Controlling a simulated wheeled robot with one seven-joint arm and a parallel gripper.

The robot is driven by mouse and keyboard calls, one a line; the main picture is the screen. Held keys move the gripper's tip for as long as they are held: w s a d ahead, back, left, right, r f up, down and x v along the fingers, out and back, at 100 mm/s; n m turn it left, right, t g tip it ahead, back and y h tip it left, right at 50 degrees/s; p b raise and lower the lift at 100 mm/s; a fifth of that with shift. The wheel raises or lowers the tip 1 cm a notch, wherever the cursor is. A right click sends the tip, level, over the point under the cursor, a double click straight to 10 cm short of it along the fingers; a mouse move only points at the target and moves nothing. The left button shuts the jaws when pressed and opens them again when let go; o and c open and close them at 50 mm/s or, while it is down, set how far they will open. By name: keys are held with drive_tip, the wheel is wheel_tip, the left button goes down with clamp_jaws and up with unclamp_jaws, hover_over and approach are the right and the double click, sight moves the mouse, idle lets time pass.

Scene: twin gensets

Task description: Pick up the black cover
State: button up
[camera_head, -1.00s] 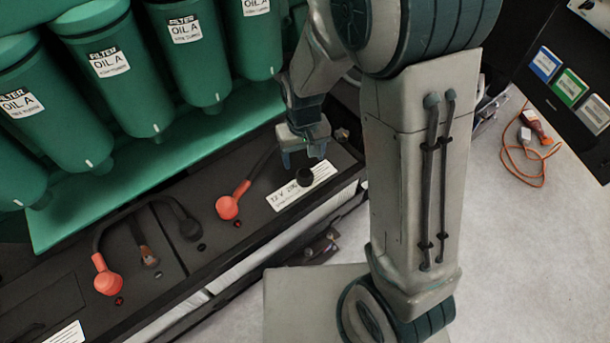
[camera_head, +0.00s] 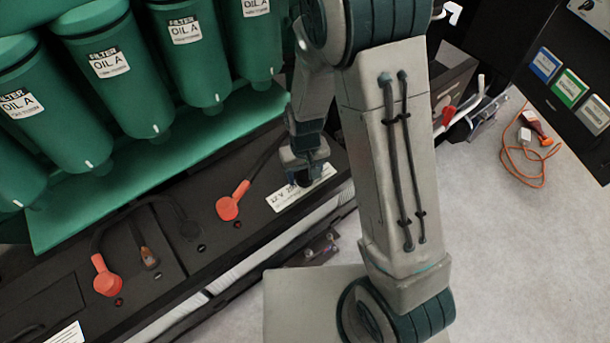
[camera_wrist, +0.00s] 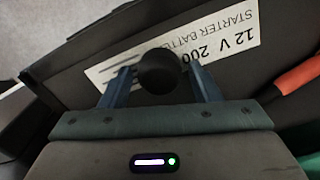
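The black cover (camera_wrist: 160,72) is a round dark cap in the wrist view, in front of the white battery label, and lies between my two fingers. My gripper (camera_wrist: 160,78) is open, one blue finger on each side of the cover, with a gap visible on both sides. In the head view my gripper (camera_head: 304,175) is low over the right part of the battery top, at the label (camera_head: 288,196). There it largely hides the cover, and whether they touch cannot be told.
Red terminal caps (camera_head: 228,207) with cables sit left of my gripper on the black battery top. Another black cap (camera_head: 189,229) on a cable lies farther left. Green oil filters (camera_head: 125,70) rise behind. An orange cable (camera_head: 525,165) lies on the floor at right.

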drive_tip(key=c, duration=0.7)
drive_tip(key=shift+o, duration=0.2)
drive_tip(key=shift+r, duration=0.15)
